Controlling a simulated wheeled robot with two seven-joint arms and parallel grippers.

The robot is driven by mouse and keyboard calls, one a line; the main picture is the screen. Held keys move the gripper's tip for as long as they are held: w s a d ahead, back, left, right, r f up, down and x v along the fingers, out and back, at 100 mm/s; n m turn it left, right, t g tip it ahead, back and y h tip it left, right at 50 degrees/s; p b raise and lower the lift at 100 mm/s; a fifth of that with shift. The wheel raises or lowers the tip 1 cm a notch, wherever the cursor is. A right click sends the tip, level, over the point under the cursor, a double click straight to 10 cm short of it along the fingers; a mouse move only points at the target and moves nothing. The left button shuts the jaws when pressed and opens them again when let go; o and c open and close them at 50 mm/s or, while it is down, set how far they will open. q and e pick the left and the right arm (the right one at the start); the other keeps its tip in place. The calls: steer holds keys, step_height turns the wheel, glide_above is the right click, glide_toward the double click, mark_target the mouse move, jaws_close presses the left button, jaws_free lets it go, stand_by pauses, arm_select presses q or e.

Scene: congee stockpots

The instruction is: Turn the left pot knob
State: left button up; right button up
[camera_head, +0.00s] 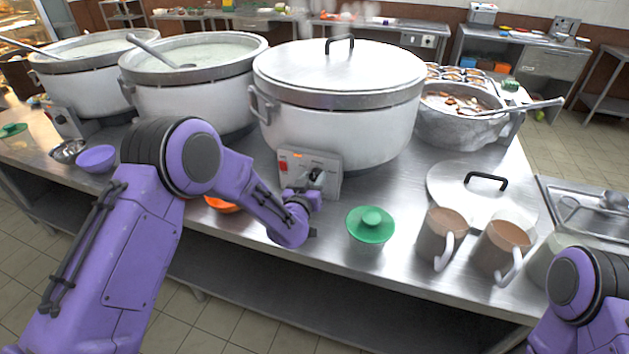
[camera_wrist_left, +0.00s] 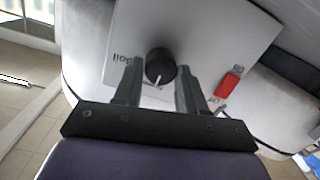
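A large white lidded pot (camera_head: 340,115) stands mid-counter, the rightmost of three white pots. Its front control panel (camera_head: 328,162) has a red switch (camera_head: 283,164). My left gripper (camera_head: 318,178) is in front of this panel and hides the knob in the head view. In the left wrist view, the round black knob (camera_wrist_left: 160,64) sits on the panel (camera_wrist_left: 205,35), between the fingertips of my left gripper (camera_wrist_left: 159,75). The fingers are apart, with a small gap at the left; contact at the right cannot be told. The red switch (camera_wrist_left: 227,86) lies to the right. My right gripper is out of view.
Two open white pots (camera_head: 190,100) (camera_head: 85,90) stand to the left. A green lidded cup (camera_head: 370,225), two brown-filled mugs (camera_head: 440,238) (camera_head: 498,248) and a loose metal lid (camera_head: 455,192) are right of the gripper. An orange bowl (camera_head: 222,205) lies behind my left arm.

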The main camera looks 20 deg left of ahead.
arm_select(q)
steer(key=o, duration=0.3)
steer(key=shift+f, duration=0.1)
steer(key=shift+w, duration=0.15)
steer(key=shift+s, duration=0.35)
steer(key=s+b, duration=0.2)
steer(key=s, duration=0.7)
steer(key=shift+s+r, duration=0.4)
